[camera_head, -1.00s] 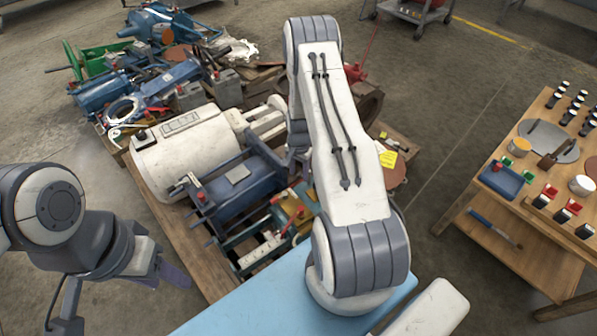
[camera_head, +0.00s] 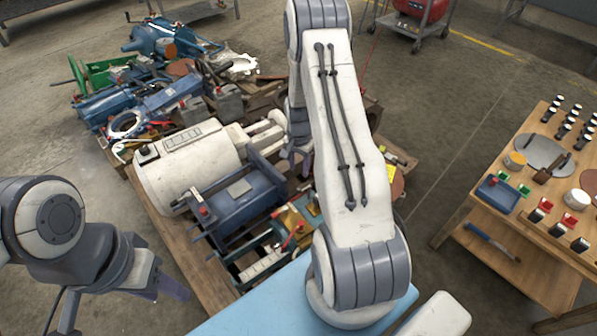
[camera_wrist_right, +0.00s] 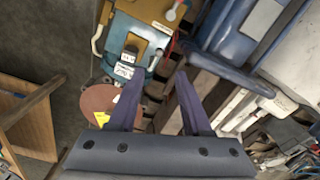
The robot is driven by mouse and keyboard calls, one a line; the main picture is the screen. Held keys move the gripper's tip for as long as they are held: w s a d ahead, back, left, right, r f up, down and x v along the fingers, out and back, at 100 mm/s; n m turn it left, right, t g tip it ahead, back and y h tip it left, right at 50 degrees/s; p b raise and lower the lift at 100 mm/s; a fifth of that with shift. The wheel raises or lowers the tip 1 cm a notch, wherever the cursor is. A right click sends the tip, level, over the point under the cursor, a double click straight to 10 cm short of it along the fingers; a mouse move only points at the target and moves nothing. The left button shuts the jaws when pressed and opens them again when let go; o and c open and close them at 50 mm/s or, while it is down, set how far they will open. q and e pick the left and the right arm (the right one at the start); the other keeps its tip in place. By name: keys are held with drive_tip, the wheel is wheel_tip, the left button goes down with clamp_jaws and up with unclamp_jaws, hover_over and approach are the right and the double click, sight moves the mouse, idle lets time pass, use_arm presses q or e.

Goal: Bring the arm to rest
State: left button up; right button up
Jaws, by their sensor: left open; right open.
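My right arm (camera_head: 350,140) stands raised across the middle of the head view, in front of the pallet. Its gripper is mostly hidden behind the arm there. In the right wrist view my right gripper (camera_wrist_right: 160,74) is open, its two dark fingers apart with nothing between them, pointing over the machine parts. My left gripper (camera_head: 168,287) is at the lower left of the head view, open and empty, over bare floor beside the pallet.
A wooden pallet (camera_head: 178,248) bears a white cylinder machine (camera_head: 190,160) and a blue motor (camera_head: 240,200). More machine parts lie behind. A wooden table (camera_head: 460,240) with a blue tray (camera_head: 498,195) and small items stands at right. Floor between pallet and table is clear.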

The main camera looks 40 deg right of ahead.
idle(0.5)
drive_tip(key=s+a+r+n, duration=0.3)
drive_tip(key=a+r+n, duration=0.3)
drive_tip(key=a+r, duration=0.5)
drive_tip(key=s+a+r+n, duration=0.2)
drive_tip(key=a+r+n, duration=0.45)
drive_tip(key=a, duration=0.75)
drive_tip(key=s+a+r+n+y, duration=0.1)
drive_tip(key=s+a+r+n, duration=0.3)
drive_tip(key=s, duration=0.5)
drive_tip(key=s+a+r+n, duration=0.4)
drive_tip(key=s, duration=0.6)
wheel_tip(320, 180, up, 23)
drive_tip(key=p, duration=2.3)
drive_tip(key=shift+r, duration=0.15)
drive_tip(key=shift+s, duration=0.1)
drive_tip(key=shift+a+n, duration=0.1)
drive_tip(key=shift+n, duration=0.15)
